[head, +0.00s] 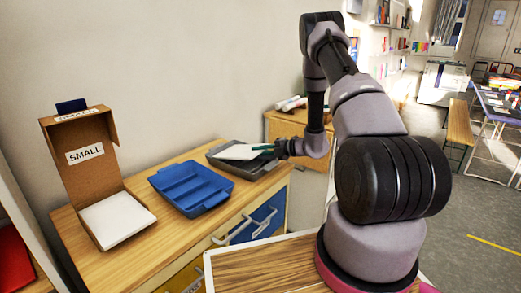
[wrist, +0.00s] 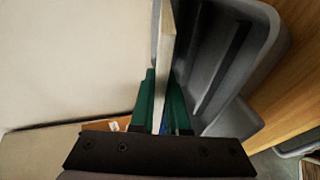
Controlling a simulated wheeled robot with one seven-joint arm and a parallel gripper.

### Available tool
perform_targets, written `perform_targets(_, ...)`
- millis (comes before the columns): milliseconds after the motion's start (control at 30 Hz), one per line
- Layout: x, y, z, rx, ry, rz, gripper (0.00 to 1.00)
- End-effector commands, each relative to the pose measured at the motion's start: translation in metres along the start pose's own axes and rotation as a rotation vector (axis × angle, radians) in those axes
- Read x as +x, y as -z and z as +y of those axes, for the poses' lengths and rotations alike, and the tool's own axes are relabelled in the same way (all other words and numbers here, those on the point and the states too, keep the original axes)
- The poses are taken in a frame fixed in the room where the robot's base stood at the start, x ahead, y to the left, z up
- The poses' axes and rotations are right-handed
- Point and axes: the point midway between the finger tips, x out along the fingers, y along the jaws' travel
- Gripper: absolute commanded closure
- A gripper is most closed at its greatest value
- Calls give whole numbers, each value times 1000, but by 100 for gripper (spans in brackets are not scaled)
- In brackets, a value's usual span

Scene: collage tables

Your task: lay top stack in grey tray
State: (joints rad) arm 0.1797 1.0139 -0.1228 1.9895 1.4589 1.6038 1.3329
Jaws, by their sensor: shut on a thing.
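My gripper (head: 265,147) is shut on a thin white stack (head: 240,152) at the grey tray (head: 266,173). In the wrist view my gripper's green fingers (wrist: 163,102) pinch the stack (wrist: 166,38), which shows edge-on. The grey tray (wrist: 252,62) lies just to the right of the stack there. In the head view the held stack looks nearly flat and overlaps the tray's opening. I cannot tell whether it touches the tray floor. Another white stack (head: 117,220) lies in an open cardboard box (head: 78,135) labelled SMALL.
A blue tray (head: 190,186) with compartments stands between the box and the grey tray on the wooden cabinet top (head: 170,243). The wall is close behind them. A second wooden cabinet (head: 285,125) with rolls on it stands beyond the grey tray.

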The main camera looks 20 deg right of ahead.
Motion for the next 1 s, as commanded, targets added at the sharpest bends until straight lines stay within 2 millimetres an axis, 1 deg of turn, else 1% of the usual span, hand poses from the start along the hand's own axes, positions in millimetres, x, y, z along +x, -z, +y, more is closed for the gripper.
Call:
perform_targets(467,4,-1,-3,0,-1,0,100)
perform_targets(500,4,-1,-3,0,-1,0,83)
perform_targets(567,4,-1,-3,0,-1,0,60)
perform_targets(600,4,-1,-3,0,-1,0,52)
perform_targets(800,4,-1,-3,0,-1,0,52)
perform_targets(833,3,-1,-4,0,0,0,46)
perform_targets(900,3,-1,-4,0,0,0,25)
perform_targets(1000,3,-1,-4,0,0,0,25)
